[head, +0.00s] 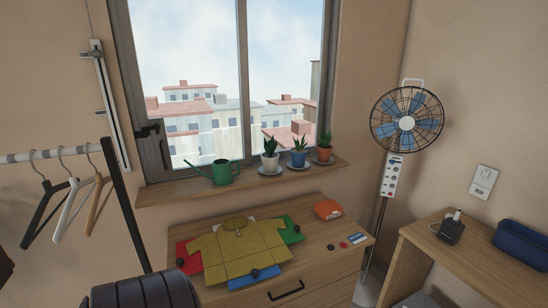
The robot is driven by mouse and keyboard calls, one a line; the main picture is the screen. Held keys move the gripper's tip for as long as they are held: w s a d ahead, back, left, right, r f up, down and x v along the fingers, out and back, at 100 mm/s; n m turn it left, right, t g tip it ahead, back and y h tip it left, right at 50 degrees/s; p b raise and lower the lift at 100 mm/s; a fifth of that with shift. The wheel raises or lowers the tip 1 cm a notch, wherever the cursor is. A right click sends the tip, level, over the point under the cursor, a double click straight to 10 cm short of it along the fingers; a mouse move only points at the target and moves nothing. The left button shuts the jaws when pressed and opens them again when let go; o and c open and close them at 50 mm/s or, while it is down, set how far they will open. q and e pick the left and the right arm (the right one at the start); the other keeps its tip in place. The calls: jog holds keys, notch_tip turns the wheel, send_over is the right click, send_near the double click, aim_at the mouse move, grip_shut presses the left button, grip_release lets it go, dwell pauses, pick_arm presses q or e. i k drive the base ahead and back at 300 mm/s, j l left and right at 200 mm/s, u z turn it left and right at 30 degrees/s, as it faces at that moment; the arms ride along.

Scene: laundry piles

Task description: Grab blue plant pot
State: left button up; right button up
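The blue plant pot (299,158) stands upright on a pale saucer on the window sill and holds a small green plant. A white pot (270,160) with a plant is to its left, and an orange-brown pot (324,154) with a plant is to its right. Each of these also sits on a saucer. Neither of my grippers shows in the head view, so nothing is seen near the pots.
A green watering can (222,173) stands left of the pots on the sill (170,190). A fan (407,123) stands right. Hangers (70,210) hang left.

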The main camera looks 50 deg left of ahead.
aim_at(299, 153)
jog(key=u, duration=1.55)
jog(key=i+l+z, duration=0.2)
jog(key=z, duration=0.15)
jog(key=i+l+z, duration=0.2)
jog(key=z, duration=0.2)
jog(key=i+l+z, duration=0.35)
jog(key=k+j, duration=0.1)
